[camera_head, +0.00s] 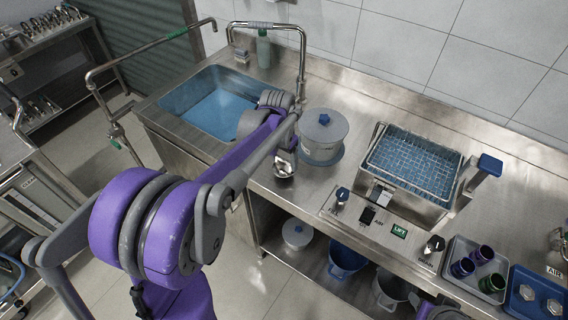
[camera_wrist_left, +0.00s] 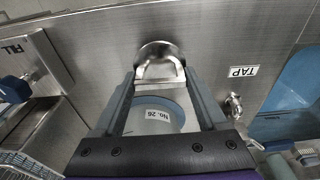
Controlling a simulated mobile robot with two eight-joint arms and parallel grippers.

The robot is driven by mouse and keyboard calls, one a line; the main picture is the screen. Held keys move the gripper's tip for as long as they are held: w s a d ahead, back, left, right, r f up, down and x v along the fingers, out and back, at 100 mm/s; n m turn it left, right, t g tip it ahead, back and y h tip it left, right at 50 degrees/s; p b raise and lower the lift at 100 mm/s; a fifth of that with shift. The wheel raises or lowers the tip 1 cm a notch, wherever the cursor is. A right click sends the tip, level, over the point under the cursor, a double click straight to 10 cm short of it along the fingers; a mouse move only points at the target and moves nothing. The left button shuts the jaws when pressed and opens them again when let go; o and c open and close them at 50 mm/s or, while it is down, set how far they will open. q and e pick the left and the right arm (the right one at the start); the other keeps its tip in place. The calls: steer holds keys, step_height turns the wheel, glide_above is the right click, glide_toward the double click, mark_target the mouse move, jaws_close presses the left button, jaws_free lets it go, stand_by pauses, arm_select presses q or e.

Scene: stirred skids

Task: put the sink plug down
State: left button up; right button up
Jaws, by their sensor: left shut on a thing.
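The sink plug (camera_head: 284,169) is a small shiny metal piece at the lower end of my left gripper (camera_head: 285,153), over the front part of the steel counter. In the left wrist view the plug (camera_wrist_left: 157,52) shows a rounded metal top and a grip tab. The fingers of my left gripper (camera_wrist_left: 161,76) are shut on that tab. I cannot tell whether the plug touches the counter. The sink (camera_head: 212,103) with blue water lies left of the gripper. Only a bit of my right arm shows at the bottom edge of the head view; its gripper is out of view.
A lidded pot (camera_head: 323,132) stands right beside my left gripper. The tap (camera_head: 300,50) rises behind the sink. A basket tank (camera_head: 412,165) and a control panel (camera_head: 385,228) are farther right. Bare counter (camera_head: 310,185) lies between gripper and panel.

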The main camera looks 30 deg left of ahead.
mark_target(282, 170)
arm_select(q)
steer(key=shift+f, duration=0.9)
steer(key=shift+f, duration=0.2)
steer(key=o, duration=1.4)
steer(key=shift+c, duration=0.2)
step_height(282, 170, up, 12)
steer(key=s, duration=0.1)
steer(key=s+d+f+t, duration=0.2)
steer(key=s+d+f, duration=0.2)
steer(key=s, duration=0.5)
steer(key=s+d+f+t, duration=0.2)
steer(key=s+d+f, duration=0.2)
steer(key=s, duration=0.5)
steer(key=shift+s+d+n+p, duration=0.3)
steer(key=shift+d+n+p, duration=0.1)
steer(key=shift+d, duration=0.75)
